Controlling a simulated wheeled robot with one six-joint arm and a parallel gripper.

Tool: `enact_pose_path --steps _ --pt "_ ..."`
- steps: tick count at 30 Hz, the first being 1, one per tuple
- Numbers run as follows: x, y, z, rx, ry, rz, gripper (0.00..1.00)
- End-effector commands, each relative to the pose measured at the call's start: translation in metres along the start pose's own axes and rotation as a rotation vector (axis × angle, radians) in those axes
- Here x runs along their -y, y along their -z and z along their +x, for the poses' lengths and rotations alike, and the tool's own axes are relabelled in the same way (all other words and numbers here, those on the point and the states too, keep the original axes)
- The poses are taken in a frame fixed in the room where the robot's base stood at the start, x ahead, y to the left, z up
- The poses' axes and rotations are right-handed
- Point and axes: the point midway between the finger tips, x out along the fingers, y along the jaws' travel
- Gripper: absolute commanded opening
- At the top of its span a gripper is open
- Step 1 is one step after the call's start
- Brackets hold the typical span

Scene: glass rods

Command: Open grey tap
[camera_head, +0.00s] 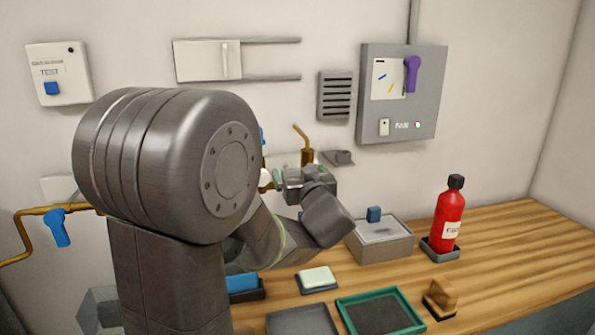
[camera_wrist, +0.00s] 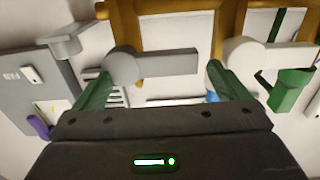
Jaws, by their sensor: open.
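The grey tap (camera_wrist: 150,65) shows in the wrist view as a round hub with a flat lever pointing right, in front of brass pipework. My gripper (camera_wrist: 163,70) has its two green fingers apart, one on each side of the tap. The left finger is near the hub and the right one near the lever's free end. I cannot tell whether either finger touches it. In the head view my gripper (camera_head: 290,180) is at the wall pipes, and my arm hides the grey tap there.
In the head view a blue-handled tap (camera_head: 59,228) is on the left. A grey bracket (camera_head: 338,157) sits right of the brass spout (camera_head: 306,152).

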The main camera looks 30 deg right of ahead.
Motion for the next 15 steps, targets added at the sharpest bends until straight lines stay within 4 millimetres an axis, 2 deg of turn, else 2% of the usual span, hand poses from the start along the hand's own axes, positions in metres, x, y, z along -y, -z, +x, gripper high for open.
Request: enact_pose_path --steps 1,6,15 --pt "0.001 0.000 0.008 0.001 0.003 0.000 0.95" --pt "0.000 0.000 0.022 0.000 0.001 0.000 0.95" --pt "0.000 0.000 0.025 0.000 0.000 -0.001 0.95"
